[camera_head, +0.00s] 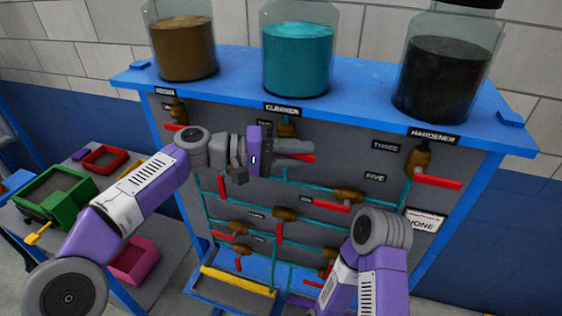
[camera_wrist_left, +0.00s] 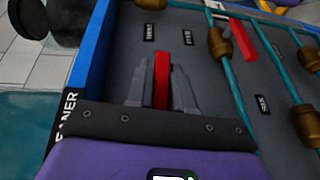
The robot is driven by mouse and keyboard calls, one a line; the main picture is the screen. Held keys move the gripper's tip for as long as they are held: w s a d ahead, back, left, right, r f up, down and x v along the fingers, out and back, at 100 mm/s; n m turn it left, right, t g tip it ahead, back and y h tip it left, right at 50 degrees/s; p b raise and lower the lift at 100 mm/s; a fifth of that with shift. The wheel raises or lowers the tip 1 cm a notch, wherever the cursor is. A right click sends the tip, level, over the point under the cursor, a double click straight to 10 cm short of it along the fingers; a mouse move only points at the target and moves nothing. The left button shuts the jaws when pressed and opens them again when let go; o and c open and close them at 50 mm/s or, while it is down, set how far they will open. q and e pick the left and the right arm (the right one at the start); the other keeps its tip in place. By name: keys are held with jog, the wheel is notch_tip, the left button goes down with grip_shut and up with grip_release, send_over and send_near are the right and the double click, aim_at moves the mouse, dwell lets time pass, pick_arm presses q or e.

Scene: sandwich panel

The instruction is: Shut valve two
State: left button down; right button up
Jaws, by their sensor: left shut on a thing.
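Valve two is the brass valve (camera_head: 288,129) under the jar marked CLEANER; its label is partly hidden behind my left gripper. Its red handle (camera_head: 309,159) shows at the gripper's fingertips and points right across the pipe. My left gripper (camera_head: 298,151) reaches in from the left and is shut on this red handle. In the left wrist view the red handle (camera_wrist_left: 162,80) lies between the two grey fingers of the left gripper (camera_wrist_left: 161,88). The valve body is hidden in that view. My right arm shows at the lower right, but its gripper is out of sight.
Other red-handled valves, such as the one by label THREE (camera_head: 418,158) and the one by FIVE (camera_head: 347,194), sit on teal pipes close around. Three jars stand on the blue shelf (camera_head: 345,75) above. A side table with a green bin (camera_head: 70,205) is at left.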

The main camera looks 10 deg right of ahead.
pick_arm(q)
jog(key=shift+r+h+b, duration=0.25)
jog(key=shift+h+b, duration=0.4)
jog(key=shift+h, duration=0.05)
jog(key=c, duration=1.1)
grip_release()
jog(key=a, duration=0.5)
jog(key=w+a, duration=0.1)
jog(key=a, duration=0.1)
jog(key=shift+w+a, duration=0.1)
jog(key=shift+a, duration=0.15)
jog(key=shift+f, duration=0.1)
